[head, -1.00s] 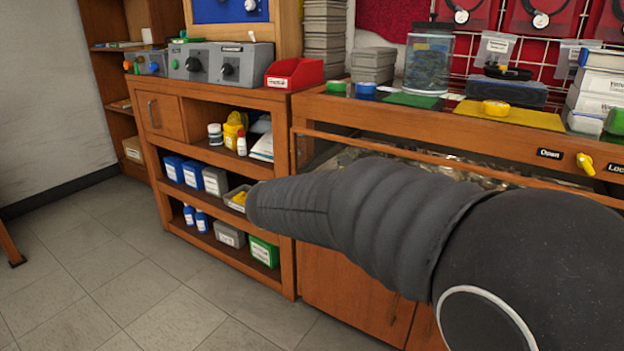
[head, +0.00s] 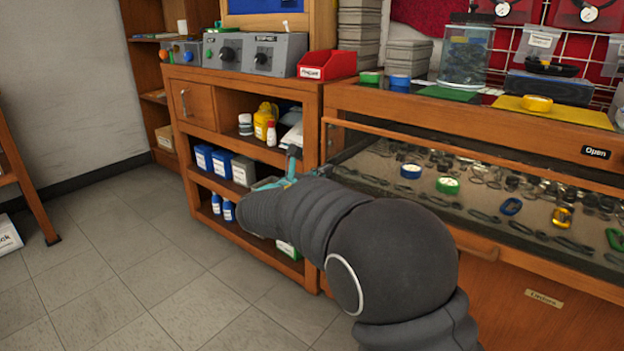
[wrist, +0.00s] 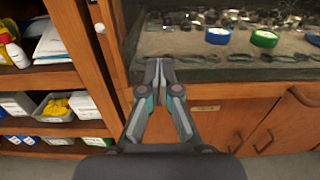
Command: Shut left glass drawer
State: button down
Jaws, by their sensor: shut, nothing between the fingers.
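The left glass drawer (head: 400,131) stands out from the counter at the right, with a thin wooden top rail, a glass pane and a lower wooden edge with a handle (head: 475,245). Tape rolls, pliers-like tools and other small parts show behind its glass. In the wrist view the drawer's glass (wrist: 225,72) is just beyond the fingers. My gripper (head: 291,165) is shut and empty near the drawer's left end, partly hidden by my arm. In the wrist view my gripper (wrist: 160,66) points at the drawer's lower left part; contact cannot be told.
Left of the drawer is an open shelf unit (head: 308,215) with bottles and boxes. A red bin (head: 327,65) and grey instruments (head: 270,52) stand on top. The counter above the drawer holds a jar (head: 466,57) and a yellow mat (head: 560,113). The floor (head: 130,260) at left is clear.

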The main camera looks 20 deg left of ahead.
aim_at(344, 160)
jog(key=x, duration=0.6)
jog(key=shift+w, duration=0.1)
jog(key=p+x, duration=0.2)
jog(key=x, duration=0.7)
jog(key=shift+r+p, duration=0.1)
jog(key=shift+p, duration=0.2)
jog(key=shift+w+d, duration=0.1)
jog(key=shift+d, duration=0.05)
